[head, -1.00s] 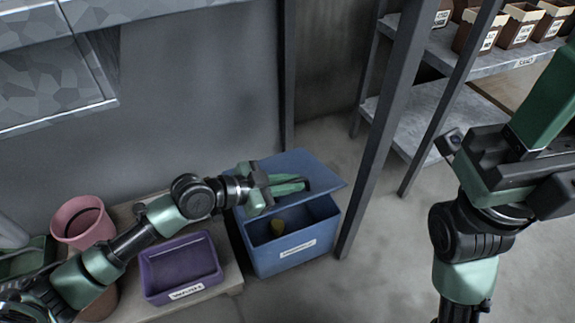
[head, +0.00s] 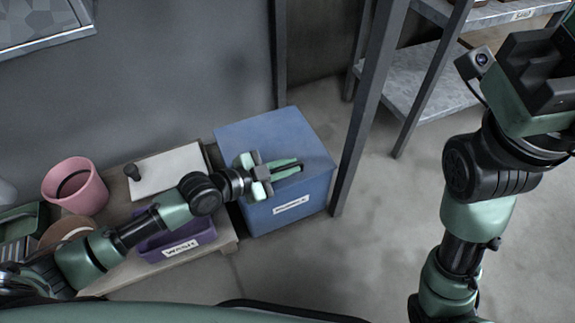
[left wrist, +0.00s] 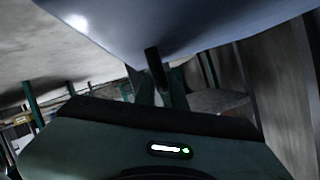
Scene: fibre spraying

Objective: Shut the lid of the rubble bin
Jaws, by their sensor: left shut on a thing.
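The rubble bin (head: 310,203) is a blue box with a white label, standing on the floor right of the low bench. Its flat blue lid (head: 265,135) lies over the top and hides the inside. I cannot tell whether it is fully seated. My left gripper (head: 290,168) is at the lid's front part, shut on the lid. In the left wrist view a blue surface (left wrist: 190,22) fills the top, with a dark bar near the fingers (left wrist: 160,85). My right gripper's body (head: 535,70) is at the upper right, its fingers not clearly visible.
The low bench (head: 225,240) holds a purple tub (head: 180,246) labelled "WASH", a pink pot (head: 75,187) and a white board (head: 178,168). A dark metal post (head: 365,115) stands close right of the bin. The floor farther right is clear.

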